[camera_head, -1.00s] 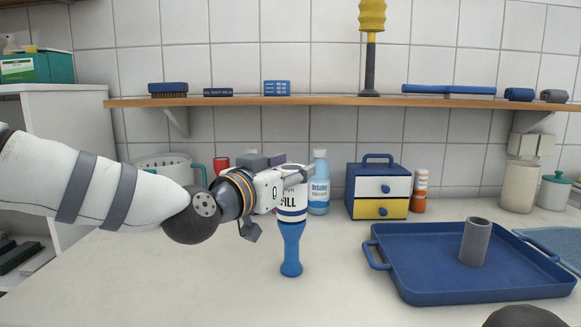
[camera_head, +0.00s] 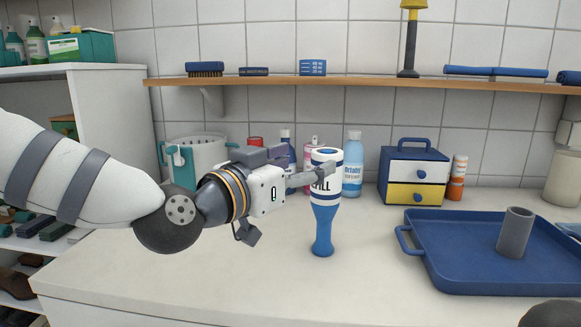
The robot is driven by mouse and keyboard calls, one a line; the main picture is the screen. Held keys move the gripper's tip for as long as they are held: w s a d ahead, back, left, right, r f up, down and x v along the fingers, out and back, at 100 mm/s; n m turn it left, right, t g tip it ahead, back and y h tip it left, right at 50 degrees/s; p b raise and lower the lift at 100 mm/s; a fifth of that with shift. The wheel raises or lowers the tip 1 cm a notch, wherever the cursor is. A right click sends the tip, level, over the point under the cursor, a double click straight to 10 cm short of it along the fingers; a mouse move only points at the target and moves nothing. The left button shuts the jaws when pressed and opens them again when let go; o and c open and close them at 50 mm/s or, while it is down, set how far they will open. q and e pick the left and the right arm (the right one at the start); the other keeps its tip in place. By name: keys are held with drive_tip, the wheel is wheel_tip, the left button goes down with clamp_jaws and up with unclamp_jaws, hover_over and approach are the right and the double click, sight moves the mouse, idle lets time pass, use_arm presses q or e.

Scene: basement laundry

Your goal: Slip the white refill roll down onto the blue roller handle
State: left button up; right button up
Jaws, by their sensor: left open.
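The white refill roll (camera_head: 328,160), with blue bands and dark lettering, stands upright over the upper part of the blue roller handle (camera_head: 322,228). The handle stands upright on the counter, its wide foot down. The handle's top is hidden inside the roll. My left gripper (camera_head: 318,175) is open at the left side of the roll. One finger reaches across the roll's front and covers part of its lettering; the other finger is hard to make out. I cannot tell whether the finger touches the roll. My right gripper is not in view.
A blue tray (camera_head: 437,272) with a grey tube (camera_head: 515,232) lies to the right. Behind stand bottles, including a light blue one (camera_head: 354,165), a drawer box (camera_head: 414,170) and a white bucket (camera_head: 196,158). A wooden shelf (camera_head: 370,84) runs above. The front counter is clear.

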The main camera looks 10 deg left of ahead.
use_arm(q)
drive_tip(key=v, duration=0.4)
drive_tip(key=shift+s, duration=0.1)
